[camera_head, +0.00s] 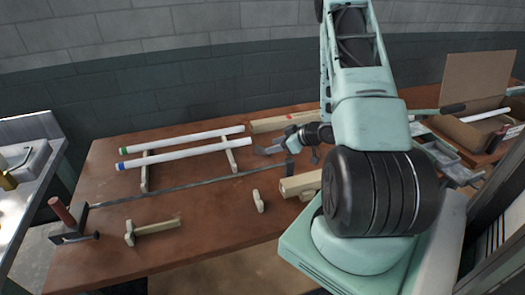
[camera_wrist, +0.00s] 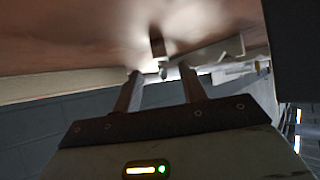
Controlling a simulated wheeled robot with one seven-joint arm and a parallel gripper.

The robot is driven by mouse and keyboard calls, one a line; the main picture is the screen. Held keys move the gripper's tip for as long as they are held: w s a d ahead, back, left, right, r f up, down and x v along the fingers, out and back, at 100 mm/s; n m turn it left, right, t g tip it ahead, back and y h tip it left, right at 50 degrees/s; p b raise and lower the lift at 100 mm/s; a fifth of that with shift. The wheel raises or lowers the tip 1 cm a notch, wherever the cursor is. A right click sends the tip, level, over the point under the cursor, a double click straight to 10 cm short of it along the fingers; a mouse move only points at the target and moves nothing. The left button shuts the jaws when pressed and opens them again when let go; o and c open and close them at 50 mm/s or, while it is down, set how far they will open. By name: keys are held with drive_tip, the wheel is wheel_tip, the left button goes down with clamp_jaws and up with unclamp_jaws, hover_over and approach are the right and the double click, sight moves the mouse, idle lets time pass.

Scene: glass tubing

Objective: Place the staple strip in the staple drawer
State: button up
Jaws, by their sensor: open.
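My gripper (camera_head: 277,154) is over the middle of the workbench, its fingers pointing left and partly hidden by my arm. In the wrist view the two fingers (camera_wrist: 161,72) are spread apart, with nothing clearly held between them. A small dark piece (camera_wrist: 157,46) shows just beyond the fingertips; I cannot tell what it is. I cannot make out the staple strip in either view. A grey tray with compartments (camera_head: 446,158) sits at the right, partly behind my arm; I cannot tell whether it is the staple drawer.
The brown workbench (camera_head: 205,230) bears two white tubes (camera_head: 185,145) on wooden supports at the left. A long metal bar clamp (camera_head: 180,188) lies in front of them. Small wooden pieces (camera_head: 157,227) lie near the front. An open cardboard box (camera_head: 465,130) stands at the right.

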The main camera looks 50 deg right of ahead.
sight(263, 149)
drive_tip(key=p+x, duration=0.1)
drive_tip(key=x, duration=0.4)
drive_tip(key=shift+a, duration=0.15)
drive_tip(key=shift+c, duration=0.3)
clamp_jaws()
drive_tip(key=shift+r, duration=0.1)
